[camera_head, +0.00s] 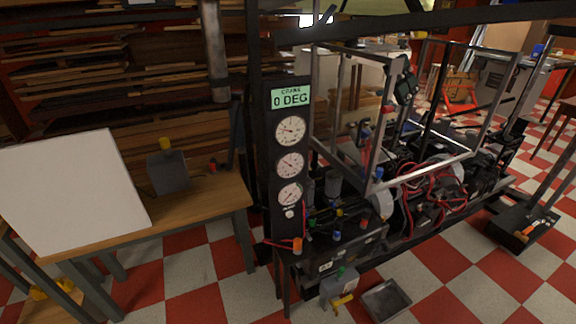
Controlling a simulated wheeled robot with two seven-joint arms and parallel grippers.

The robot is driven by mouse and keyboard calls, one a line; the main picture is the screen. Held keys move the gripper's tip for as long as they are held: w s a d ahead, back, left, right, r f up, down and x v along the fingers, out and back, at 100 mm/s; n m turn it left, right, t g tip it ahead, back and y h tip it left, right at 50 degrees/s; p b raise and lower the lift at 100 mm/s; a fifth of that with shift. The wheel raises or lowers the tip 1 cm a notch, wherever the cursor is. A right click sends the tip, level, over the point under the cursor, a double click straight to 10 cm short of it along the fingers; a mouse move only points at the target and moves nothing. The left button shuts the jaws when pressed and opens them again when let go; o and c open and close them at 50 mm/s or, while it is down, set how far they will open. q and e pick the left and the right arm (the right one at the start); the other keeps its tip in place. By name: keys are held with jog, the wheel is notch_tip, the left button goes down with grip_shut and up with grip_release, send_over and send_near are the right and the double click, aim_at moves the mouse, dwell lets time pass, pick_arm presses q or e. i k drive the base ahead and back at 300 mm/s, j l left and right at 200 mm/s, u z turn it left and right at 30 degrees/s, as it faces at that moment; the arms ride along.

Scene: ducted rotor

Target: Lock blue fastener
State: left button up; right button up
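Several small blue parts show, and I cannot tell which is the blue fastener. One blue-topped piece (337,236) stands at the front of the machine bench, among green, yellow and red ones. Another blue piece (378,173) is by the lower corner of the metal frame (430,172). Whether either is locked cannot be seen at this size. Neither of my grippers is in view.
A black gauge panel (290,150) reading "0 DEG" stands left of the machine. A wooden table (205,205) with a grey yellow-topped box (168,172) and a white board (72,190) is at left. A grey tray (386,300) lies on the checkered floor.

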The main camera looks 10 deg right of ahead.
aim_at(379, 174)
jog(key=i+l+u, duration=0.1)
jog(key=l+u, duration=0.75)
jog(key=l, duration=0.25)
jog(key=l+u, duration=0.45)
jog(key=k+l+u, duration=0.25)
jog(key=l+u, duration=0.2)
jog(key=l, duration=0.15)
